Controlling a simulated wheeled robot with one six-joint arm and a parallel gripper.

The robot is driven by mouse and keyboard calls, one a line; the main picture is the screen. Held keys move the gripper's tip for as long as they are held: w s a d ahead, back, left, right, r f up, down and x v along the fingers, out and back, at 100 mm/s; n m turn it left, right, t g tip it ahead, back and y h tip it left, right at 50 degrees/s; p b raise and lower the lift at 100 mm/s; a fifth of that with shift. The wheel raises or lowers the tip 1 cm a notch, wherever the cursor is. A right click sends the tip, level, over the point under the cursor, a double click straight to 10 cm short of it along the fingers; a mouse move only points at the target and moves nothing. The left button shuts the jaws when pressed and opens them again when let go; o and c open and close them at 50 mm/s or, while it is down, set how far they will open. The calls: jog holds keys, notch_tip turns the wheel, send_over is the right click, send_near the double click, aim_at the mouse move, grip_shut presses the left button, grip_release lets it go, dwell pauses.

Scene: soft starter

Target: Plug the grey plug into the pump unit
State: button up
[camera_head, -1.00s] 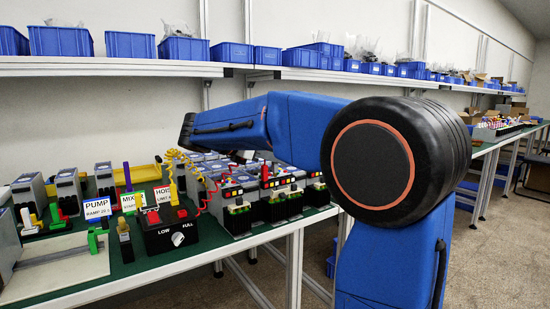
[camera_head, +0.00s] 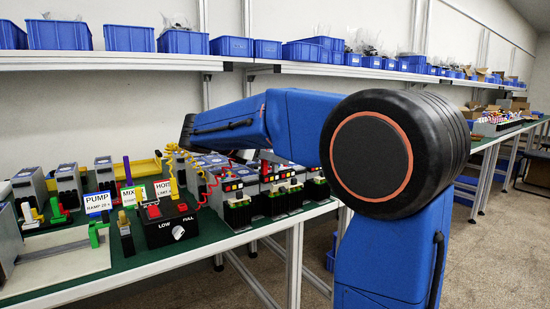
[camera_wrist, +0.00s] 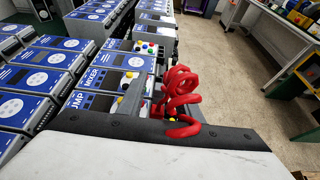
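In the wrist view the pump unit, with its label partly cut to "UMP" (camera_wrist: 77,101), stands in the row of blue-topped units, beside one labelled MIXER (camera_wrist: 97,77). My gripper (camera_wrist: 143,88) shows as grey finger parts over the front of these units, close to their coloured buttons. A red coiled cord (camera_wrist: 181,88) hangs just right of the fingers. I cannot make out the grey plug, nor whether the fingers hold anything.
Several units with red and yellow buttons (camera_head: 235,187) line the green bench (camera_head: 135,263). A PUMP sign (camera_head: 97,202) and a black LOW/FULL box (camera_head: 168,226) stand at the left. A shelf with blue bins (camera_head: 183,43) runs above. The aisle floor (camera_wrist: 225,70) is clear.

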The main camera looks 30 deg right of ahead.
jog(key=shift+a, duration=0.1)
jog(key=v, duration=1.7)
jog(key=shift+a, duration=0.15)
jog(key=s+d+f+m+t+y, duration=0.1)
jog(key=s+d+f+m+y, duration=0.2)
jog(key=s+f, duration=0.5)
jog(key=s+d+f+m+y, duration=0.3)
jog(key=s+f+m+y, duration=0.1)
jog(key=s+f, duration=0.4)
jog(key=s+a+f+m+t+y, duration=0.1)
jog(key=s+a+f+m+y, duration=0.2)
jog(key=s+f+m, duration=0.2)
jog(key=s+a+f+m+t+y, duration=0.2)
jog(key=s+f+m, duration=0.4)
jog(key=f, duration=0.6)
jog(key=s+y, duration=0.1)
jog(key=s, duration=0.1)
jog(key=shift+s+a, duration=0.35)
jog(key=shift+a, duration=0.05)
